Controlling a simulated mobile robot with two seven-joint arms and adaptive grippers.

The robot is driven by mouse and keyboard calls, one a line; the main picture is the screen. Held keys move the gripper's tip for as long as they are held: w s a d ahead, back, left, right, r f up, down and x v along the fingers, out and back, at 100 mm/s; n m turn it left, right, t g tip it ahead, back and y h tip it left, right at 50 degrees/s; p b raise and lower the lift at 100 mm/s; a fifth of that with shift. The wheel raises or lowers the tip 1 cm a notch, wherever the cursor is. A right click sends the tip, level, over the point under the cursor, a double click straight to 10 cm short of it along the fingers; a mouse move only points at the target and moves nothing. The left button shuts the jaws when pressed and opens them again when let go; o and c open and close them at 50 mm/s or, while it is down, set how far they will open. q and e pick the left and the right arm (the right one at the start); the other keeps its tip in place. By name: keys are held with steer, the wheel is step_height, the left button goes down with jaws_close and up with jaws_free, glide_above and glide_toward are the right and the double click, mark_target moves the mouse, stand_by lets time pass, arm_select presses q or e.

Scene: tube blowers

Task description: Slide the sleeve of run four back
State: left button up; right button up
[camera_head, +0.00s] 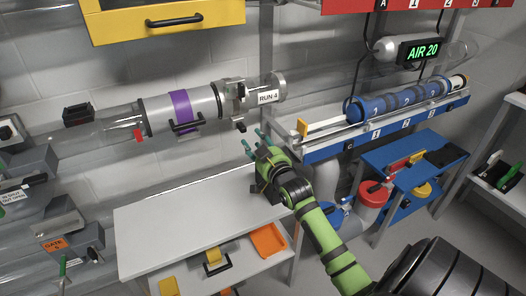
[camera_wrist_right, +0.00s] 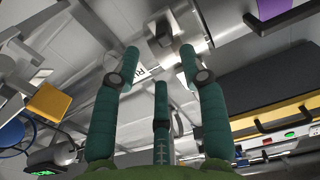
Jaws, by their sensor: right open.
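The run-four sleeve (camera_head: 206,102) is a grey cylinder with a purple band (camera_head: 181,106) and a black handle (camera_head: 187,125), on a clear tube at upper left in the head view. The RUN 4 label (camera_head: 268,97) sits on a collar to its right. In the right wrist view, the purple band (camera_wrist_right: 272,8) and the black handle (camera_wrist_right: 283,20) show at upper right. My right gripper (camera_head: 252,145) is open and empty, below and right of the sleeve, apart from it. Its three teal fingers (camera_wrist_right: 160,72) spread below the tube. My left gripper is not in view.
A white bench (camera_head: 165,212) lies below the tube. A blue rack (camera_head: 420,112) with numbered blue rings and a yellow-ended slide stands at right. A yellow cabinet (camera_head: 165,22) hangs above. An orange tray (camera_head: 268,240) is below the bench. Machinery with an orange gate label (camera_head: 55,243) is at left.

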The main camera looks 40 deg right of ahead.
steer(key=v, duration=0.5)
steer(key=shift+s, duration=0.1)
